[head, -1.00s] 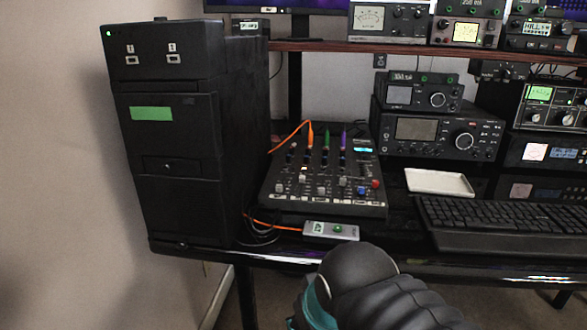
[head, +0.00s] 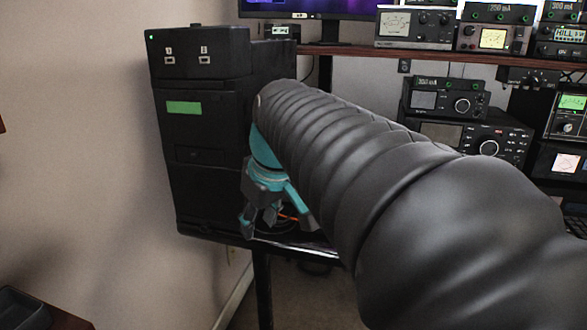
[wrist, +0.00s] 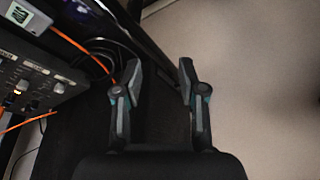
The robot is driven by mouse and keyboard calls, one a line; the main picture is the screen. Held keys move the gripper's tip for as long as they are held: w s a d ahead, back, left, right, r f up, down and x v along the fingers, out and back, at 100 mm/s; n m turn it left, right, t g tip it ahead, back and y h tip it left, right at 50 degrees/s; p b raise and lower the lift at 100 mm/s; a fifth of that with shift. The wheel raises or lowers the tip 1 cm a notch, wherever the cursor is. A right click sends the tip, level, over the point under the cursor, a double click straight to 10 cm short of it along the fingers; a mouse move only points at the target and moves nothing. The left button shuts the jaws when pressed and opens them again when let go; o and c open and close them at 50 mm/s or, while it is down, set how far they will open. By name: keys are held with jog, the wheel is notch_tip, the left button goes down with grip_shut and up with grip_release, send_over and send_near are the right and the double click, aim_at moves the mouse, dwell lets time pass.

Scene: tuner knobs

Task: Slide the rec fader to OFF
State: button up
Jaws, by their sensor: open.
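The mixer (wrist: 28,72) with its faders shows only in part, at the left edge of the wrist view. In the head view my arm hides it. I cannot tell which fader is rec, nor its setting. My gripper (head: 268,213) is open and empty, in front of the lower part of the black tower in the head view. In the wrist view the two fingers of my gripper (wrist: 160,72) are spread apart, to the right of the mixer and touching nothing visible.
The black tower (head: 203,130) stands at the left of the desk. An orange cable (wrist: 80,42) runs near the mixer, by a small grey box (wrist: 24,14). Radios (head: 470,140) stand at the right. Pale wall lies left of the tower.

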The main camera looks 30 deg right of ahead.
jog(key=w+d+r+n+y, duration=0.1)
jog(key=w+d+r+n, duration=0.2)
jog(key=d, duration=0.6)
jog(key=w+d+r+n, duration=0.15)
jog(key=d+r, duration=0.25)
jog(key=d, duration=0.5)
jog(key=w+d+r+n+y, duration=0.1)
jog(key=w+d+r+n, duration=0.2)
jog(key=d, duration=0.6)
jog(key=shift+m, duration=0.65)
jog(key=x, duration=0.4)
jog(key=b+x, duration=0.1)
jog(key=x, duration=0.7)
jog(key=shift+w+a+f, duration=0.2)
jog(key=shift+a+f, duration=0.05)
jog(key=shift+a, duration=0.15)
grip_shut()
